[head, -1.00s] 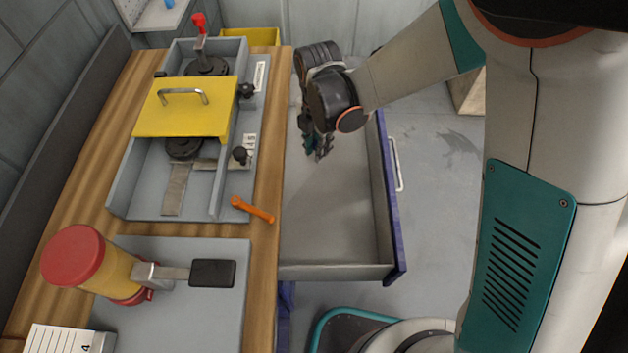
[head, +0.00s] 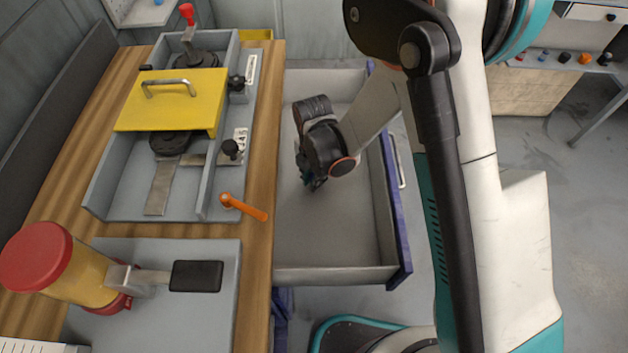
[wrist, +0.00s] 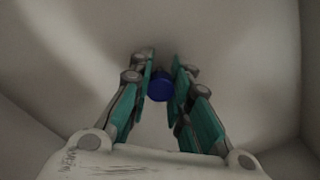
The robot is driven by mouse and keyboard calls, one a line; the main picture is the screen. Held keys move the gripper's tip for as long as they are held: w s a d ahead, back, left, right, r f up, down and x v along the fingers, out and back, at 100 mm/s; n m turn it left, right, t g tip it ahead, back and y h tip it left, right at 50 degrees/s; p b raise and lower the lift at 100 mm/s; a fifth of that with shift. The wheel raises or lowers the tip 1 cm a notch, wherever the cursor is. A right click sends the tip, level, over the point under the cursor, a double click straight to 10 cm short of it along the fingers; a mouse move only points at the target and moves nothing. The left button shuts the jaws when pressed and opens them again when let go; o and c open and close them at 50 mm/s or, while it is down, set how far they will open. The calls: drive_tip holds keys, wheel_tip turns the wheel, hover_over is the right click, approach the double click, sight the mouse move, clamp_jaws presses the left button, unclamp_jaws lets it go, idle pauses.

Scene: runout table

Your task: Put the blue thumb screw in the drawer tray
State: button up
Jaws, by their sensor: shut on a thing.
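The blue thumb screw (wrist: 160,88) shows as a round blue head between my fingertips in the wrist view. My gripper (wrist: 161,78) is shut on it. In the head view my gripper (head: 309,184) points down inside the open drawer tray (head: 330,245), near the left middle of it. The screw is hidden in the head view. The tray's grey floor is bare around my gripper. I cannot tell whether the screw touches the floor.
The wooden table (head: 257,200) borders the drawer on the left. On it are a grey fixture with a yellow cover (head: 172,98), an orange lever (head: 243,207) and a red-capped yellow jar (head: 60,265). A far shelf (head: 560,60) holds several small coloured knobs.

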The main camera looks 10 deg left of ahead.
drive_tip(key=shift+f, duration=0.3)
drive_tip(key=shift+f, duration=0.15)
drive_tip(key=o, duration=0.9)
drive_tip(key=shift+r, duration=0.25)
wheel_tip(320, 180, up, 12)
drive_tip(key=p, duration=0.5)
drive_tip(key=shift+w, duration=0.1)
